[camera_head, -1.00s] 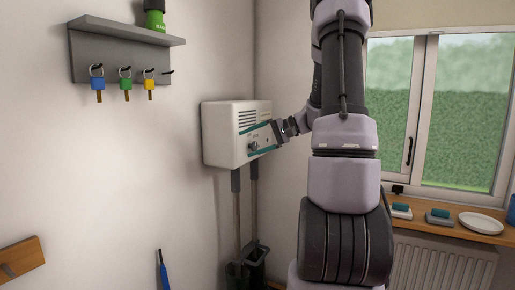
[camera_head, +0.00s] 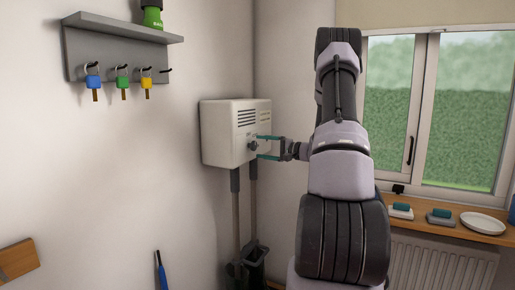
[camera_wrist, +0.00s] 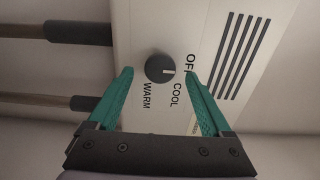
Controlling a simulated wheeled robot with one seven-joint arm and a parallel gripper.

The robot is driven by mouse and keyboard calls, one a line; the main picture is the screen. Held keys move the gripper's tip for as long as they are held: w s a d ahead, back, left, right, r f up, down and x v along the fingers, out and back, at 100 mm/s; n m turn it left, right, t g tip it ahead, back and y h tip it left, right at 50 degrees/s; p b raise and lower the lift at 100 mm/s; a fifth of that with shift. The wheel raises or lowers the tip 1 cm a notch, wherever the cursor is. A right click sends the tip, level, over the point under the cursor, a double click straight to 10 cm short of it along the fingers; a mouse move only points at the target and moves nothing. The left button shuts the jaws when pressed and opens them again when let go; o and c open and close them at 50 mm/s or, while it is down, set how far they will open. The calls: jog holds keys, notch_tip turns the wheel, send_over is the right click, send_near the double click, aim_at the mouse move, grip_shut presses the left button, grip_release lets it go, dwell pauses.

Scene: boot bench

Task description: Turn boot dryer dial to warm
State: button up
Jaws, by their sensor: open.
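The boot dryer (camera_head: 222,132) is a white box on the wall with dark vent slots and two tubes below. Its dial (camera_wrist: 160,69) is round and dark with a pale mark. The mark points right in the wrist view, roughly toward the OFF label (camera_wrist: 190,63). The COOL label (camera_wrist: 175,95) and WARM label (camera_wrist: 147,95) are below the dial. My gripper (camera_head: 266,147) is open in front of the dryer's face. In the wrist view its teal fingers (camera_wrist: 160,74) stand on either side of the dial, with gaps showing; contact is not visible.
A grey shelf (camera_head: 115,35) with several hooks and keys hangs on the left wall. A window sill (camera_head: 440,228) at right holds brushes and a white dish (camera_head: 483,223). A radiator (camera_head: 440,262) is below it.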

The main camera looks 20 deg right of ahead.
aim_at(252, 146)
jog(key=shift+x, duration=1.3)
grip_shut()
